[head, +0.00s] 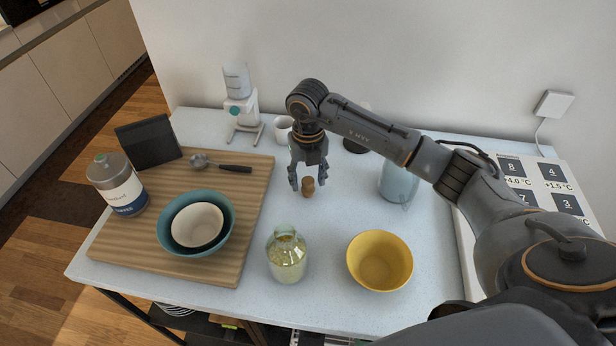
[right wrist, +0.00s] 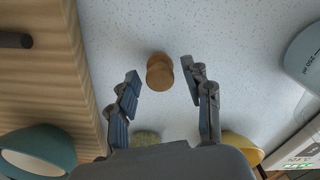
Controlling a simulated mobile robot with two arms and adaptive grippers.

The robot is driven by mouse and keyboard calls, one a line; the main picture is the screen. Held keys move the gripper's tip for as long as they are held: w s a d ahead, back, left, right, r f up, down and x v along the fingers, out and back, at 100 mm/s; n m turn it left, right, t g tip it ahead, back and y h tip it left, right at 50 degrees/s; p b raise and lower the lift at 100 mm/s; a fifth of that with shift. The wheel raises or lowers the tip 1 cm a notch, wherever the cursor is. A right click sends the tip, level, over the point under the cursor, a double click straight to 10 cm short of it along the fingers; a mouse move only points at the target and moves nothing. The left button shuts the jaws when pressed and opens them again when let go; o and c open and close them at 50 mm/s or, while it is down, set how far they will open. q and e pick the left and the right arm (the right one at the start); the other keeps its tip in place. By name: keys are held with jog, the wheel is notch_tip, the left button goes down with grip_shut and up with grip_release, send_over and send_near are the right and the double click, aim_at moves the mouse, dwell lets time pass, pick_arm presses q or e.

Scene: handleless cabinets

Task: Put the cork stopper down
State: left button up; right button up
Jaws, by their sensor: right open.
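The cork stopper (head: 308,187) is a small brown piece on the pale speckled table, just under my right gripper (head: 308,183) in the head view. In the right wrist view the stopper (right wrist: 160,71) lies between and slightly beyond the fingertips. My right gripper (right wrist: 164,75) is open, with its fingers apart and a gap visible on the left of the cork; the right finger is close to it. My left gripper is not in view.
A glass jar (head: 287,256) and a yellow bowl (head: 380,262) stand nearer the front. A wooden board (head: 256,190) at left bears nested bowls, a ladle and a canister. A blue pitcher (head: 397,186) stands at right. Bare table surrounds the cork.

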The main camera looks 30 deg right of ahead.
aim_at(308, 180)
jog(key=shift+r, duration=0.7)
notch_tip(308, 180, up, 12)
jog(key=b, duration=0.2)
jog(key=shift+f, duration=0.25)
